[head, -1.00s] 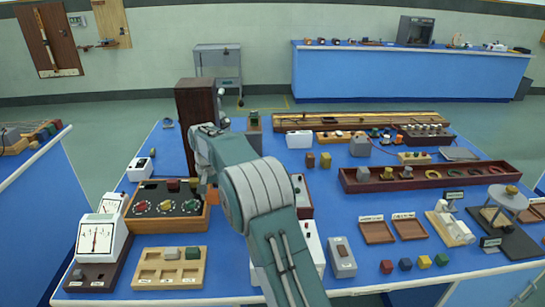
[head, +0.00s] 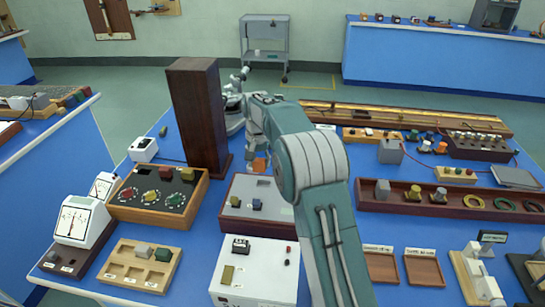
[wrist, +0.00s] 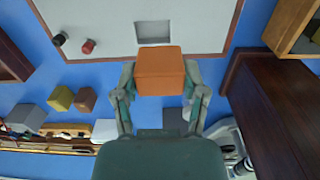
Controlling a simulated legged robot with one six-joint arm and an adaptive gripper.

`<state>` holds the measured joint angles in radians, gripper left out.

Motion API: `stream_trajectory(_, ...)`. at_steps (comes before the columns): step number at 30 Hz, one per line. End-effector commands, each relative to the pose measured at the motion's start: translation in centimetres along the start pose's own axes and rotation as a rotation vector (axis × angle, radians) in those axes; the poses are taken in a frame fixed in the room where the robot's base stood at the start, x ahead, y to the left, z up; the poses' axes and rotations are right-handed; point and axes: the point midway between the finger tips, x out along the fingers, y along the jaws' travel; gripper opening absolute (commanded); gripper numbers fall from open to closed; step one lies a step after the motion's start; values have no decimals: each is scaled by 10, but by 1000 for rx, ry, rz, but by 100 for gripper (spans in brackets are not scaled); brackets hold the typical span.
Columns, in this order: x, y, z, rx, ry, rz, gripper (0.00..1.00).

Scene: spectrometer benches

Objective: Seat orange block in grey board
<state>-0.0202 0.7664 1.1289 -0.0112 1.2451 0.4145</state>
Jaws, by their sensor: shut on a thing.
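My gripper (wrist: 159,80) is shut on the orange block (wrist: 160,70), which sits between its two fingertips in the wrist view. In the head view the orange block (head: 259,165) shows low beside the tall dark wooden box, partly hidden by my arm. The grey board (head: 240,217) has a wooden frame and lies just on the near side of the block. In the wrist view the board (wrist: 200,22) fills the top, with an empty square recess (wrist: 155,32) just beyond the block. The block is outside the recess. Its height over the table is hard to tell.
The tall dark wooden box (head: 197,115) stands close to my gripper. A wooden-framed panel with coloured knobs (head: 158,198) lies left of the board. A white box (head: 255,270) stands in front of it. Black and red knobs (wrist: 75,42) sit on the board. A long dark tray (head: 450,205) is at right.

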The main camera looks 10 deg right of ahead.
Motion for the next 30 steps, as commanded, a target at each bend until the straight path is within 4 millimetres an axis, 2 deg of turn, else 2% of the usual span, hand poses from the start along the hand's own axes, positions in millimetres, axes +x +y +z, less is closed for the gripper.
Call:
stream_trajectory(10, 15, 13, -6, 3, -6, -10, 12)
stream_trajectory(30, 49, 11, -4, 3, -6, -8, 12)
